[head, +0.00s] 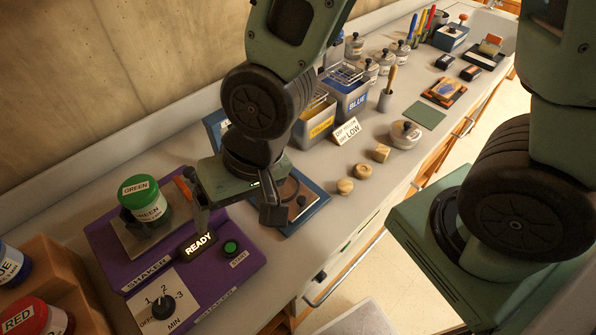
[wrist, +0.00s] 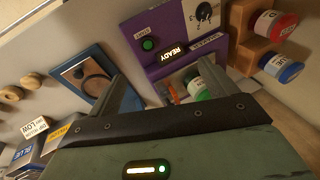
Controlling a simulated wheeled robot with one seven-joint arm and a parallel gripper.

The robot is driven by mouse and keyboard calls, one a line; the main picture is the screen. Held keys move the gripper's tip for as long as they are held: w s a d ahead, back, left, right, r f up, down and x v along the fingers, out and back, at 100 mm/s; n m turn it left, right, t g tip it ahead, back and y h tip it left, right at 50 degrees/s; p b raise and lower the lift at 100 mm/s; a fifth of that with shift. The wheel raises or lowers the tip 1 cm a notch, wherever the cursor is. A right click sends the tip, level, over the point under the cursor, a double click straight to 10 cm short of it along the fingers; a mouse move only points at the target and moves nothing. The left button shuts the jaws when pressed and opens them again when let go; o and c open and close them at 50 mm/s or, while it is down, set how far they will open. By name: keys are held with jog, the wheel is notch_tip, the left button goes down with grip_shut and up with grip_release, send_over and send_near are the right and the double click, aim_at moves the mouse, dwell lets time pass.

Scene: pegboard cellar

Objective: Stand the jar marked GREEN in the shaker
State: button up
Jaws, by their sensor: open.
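The jar marked GREEN (head: 147,206), with a green lid, stands upright on the grey plate of the purple shaker (head: 104,238). Dark holder parts show beside its base. An orange-tipped lever (head: 183,188) is to its right. The shaker's display (head: 198,245) reads READY. My gripper (head: 236,212) is open and empty, to the right of the jar and apart from it, over the shaker's right edge. In the wrist view, the jar (wrist: 207,78) shows partly behind the gripper body, near the right finger.
A green start button (head: 231,247) and a MIN dial (head: 163,307) are on the shaker. RED (head: 38,318) and blue-lidded (head: 10,264) jars sit in a wooden rack at left. A blue-edged board (head: 313,207) lies right of the shaker. Wooden knobs (head: 363,171) and bins stand beyond.

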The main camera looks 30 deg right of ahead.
jog(key=s+d+r+n+g+h, duration=0.1)
jog(key=s+d+r+n+h, duration=0.2)
jog(key=d+r+n, duration=0.3)
jog(key=shift+s+d+r+n, duration=0.3)
jog(key=shift+s+d+r, duration=0.5)
jog(key=shift+d, duration=0.3)
jog(key=shift+f, duration=0.1)
notch_tip(320, 180, down, 7)
jog(key=b, duration=0.6)
jog(key=shift+r+b, duration=0.2)
jog(key=shift+b, duration=0.1)
